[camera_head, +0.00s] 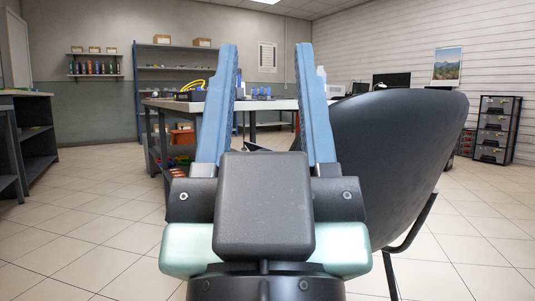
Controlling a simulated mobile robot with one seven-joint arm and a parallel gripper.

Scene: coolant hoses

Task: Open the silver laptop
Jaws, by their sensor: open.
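My gripper (266,48) fills the middle of the view. Its two long blue fingers point up and away, wide apart, with nothing between them. I cannot make out a silver laptop for certain. A small dark slanted shape (256,148) shows low between the fingers, too little of it to name. A dark screen (391,80) stands at the back right, partly behind the chair; I cannot tell whether it is a monitor or a laptop.
A black chair (400,150) stands close on my right. A workbench (270,104) with blue items and a yellow hose (192,85) lies ahead, partly behind my fingers. Shelving (170,68) lines the back wall. A drawer unit (497,130) is far right. Tiled floor is clear on the left.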

